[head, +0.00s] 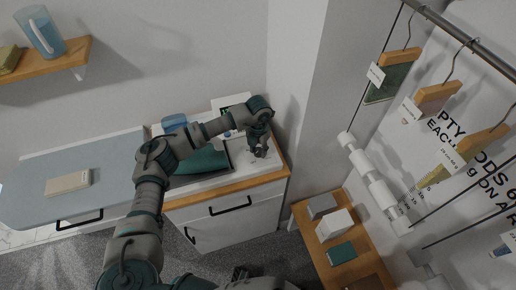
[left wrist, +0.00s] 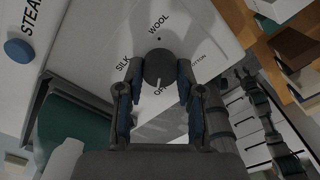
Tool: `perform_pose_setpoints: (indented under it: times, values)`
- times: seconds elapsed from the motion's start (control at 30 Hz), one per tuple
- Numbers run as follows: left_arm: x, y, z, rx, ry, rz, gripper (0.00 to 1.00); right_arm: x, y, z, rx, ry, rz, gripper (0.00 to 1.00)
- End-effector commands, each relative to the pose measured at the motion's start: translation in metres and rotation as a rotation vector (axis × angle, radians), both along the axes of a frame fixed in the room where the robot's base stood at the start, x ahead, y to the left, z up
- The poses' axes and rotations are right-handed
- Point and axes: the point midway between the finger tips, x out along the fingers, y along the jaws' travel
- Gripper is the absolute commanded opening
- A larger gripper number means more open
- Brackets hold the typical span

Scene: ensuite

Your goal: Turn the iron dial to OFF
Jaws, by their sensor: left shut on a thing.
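The iron dial (left wrist: 159,67) is a dark grey round knob on a white panel, with the words SILK, WOOL, COTTON and a partly hidden OFF around it. A pale pointer mark on the dial faces down toward the OFF word in the left wrist view. My left gripper (left wrist: 159,80) has one finger on each side of the dial and is shut on it. In the head view my left gripper (head: 259,152) is at the right end of the white counter unit, and the dial is too small to make out. My right gripper (head: 240,273) shows only partly at the bottom of the head view.
A blue knob (left wrist: 18,50) sits by the STEAM label. A blue ironing board (head: 110,172) bears a beige block (head: 68,182). A wooden bench (head: 345,268) with boxes and a hanging rail (head: 455,35) stand right.

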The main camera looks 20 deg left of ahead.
Motion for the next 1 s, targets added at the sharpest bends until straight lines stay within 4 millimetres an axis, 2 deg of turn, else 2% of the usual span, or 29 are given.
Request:
perform_pose_setpoints:
  times: [0.4,0.93,0.97,1.0]
  values:
    - [0.003,0.001,0.003,-0.002,-0.012,0.18,0.02,-0.015,-0.003,-0.003,-0.002,0.008,0.002,0.4]
    - [0.004,0.001,0.004,-0.002,-0.013,0.204,0.02,-0.017,-0.004,-0.004,-0.002,0.01,0.003,0.4]
    - [0.004,0.001,0.004,-0.002,-0.013,0.203,0.41,-0.017,-0.004,-0.004,-0.002,0.01,0.003,0.4]
    - [0.004,0.001,0.004,-0.002,-0.013,0.203,0.51,-0.017,-0.004,-0.004,-0.002,0.01,0.003,0.4]
